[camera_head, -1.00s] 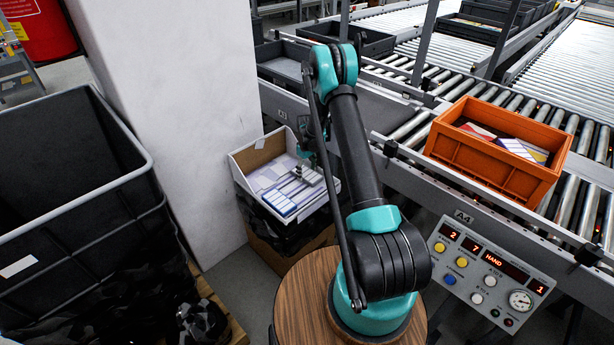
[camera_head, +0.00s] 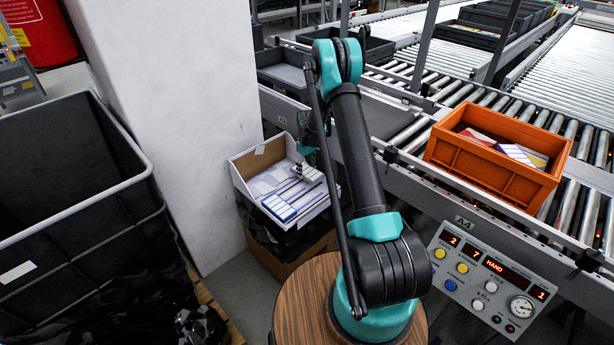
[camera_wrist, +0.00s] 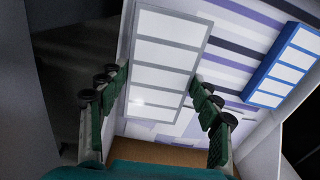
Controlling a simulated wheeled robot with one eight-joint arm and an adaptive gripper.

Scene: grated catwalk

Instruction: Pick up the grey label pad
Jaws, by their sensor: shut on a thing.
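The grey label pad (camera_wrist: 168,62), a flat grey-edged pad with a column of white labels, lies between the fingers of my gripper (camera_wrist: 152,98) in the wrist view. The gripper is shut on its two long sides. In the head view my gripper (camera_head: 303,169) is over the open white bin (camera_head: 243,166), with the pad (camera_head: 314,174) at its tips. I cannot tell how far the pad is above the bin's contents. A blue label pad (camera_wrist: 287,66) lies to its right in the wrist view; it also shows in the head view (camera_head: 279,207).
The bin's walls surround the gripper closely. A white pillar (camera_head: 165,110) stands left of it, with a large black container (camera_head: 75,215) beyond. An orange crate (camera_head: 490,165) sits on the roller conveyor at right, above a control panel (camera_head: 490,275).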

